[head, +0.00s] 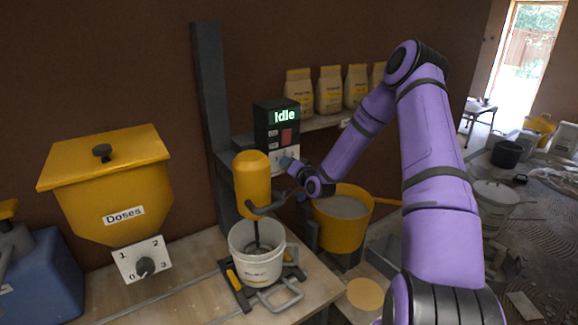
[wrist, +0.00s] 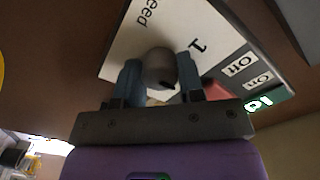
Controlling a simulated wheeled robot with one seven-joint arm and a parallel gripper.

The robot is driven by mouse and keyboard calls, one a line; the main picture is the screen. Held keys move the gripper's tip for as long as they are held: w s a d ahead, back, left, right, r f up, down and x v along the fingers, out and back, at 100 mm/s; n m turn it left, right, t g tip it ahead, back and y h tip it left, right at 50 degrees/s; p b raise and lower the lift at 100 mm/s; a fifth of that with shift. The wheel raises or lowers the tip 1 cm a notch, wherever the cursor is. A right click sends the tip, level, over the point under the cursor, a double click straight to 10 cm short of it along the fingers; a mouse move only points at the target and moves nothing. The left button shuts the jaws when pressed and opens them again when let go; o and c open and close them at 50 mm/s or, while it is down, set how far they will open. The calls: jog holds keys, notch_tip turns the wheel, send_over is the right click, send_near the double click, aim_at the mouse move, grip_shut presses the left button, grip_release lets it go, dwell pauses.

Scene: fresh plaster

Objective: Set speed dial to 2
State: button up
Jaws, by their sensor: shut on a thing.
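The speed dial (wrist: 160,68) is a grey round knob on a white plate (wrist: 150,28) of the dark control box (head: 262,128). In the wrist view the plate shows part of the word "Speed" and a "1"; its other marks are hidden. My gripper (wrist: 161,78) has one blue-grey finger on each side of the knob and is shut on it. In the head view my gripper (head: 289,164) is at the plate low on the box and covers the dial. Where the dial points cannot be told. The box's screen (head: 284,115) reads "Idle".
Off and On labels and a red switch (head: 287,135) sit above the dial. A yellow mixer (head: 252,183) over a white bucket (head: 245,237) stands close left of my gripper. A yellow bucket (head: 356,226) is below right. A yellow dose hopper (head: 105,190) is at left.

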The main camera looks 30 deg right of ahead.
jog(key=o, duration=0.9)
jog(key=s, duration=1.1)
jog(key=shift+d, duration=0.1)
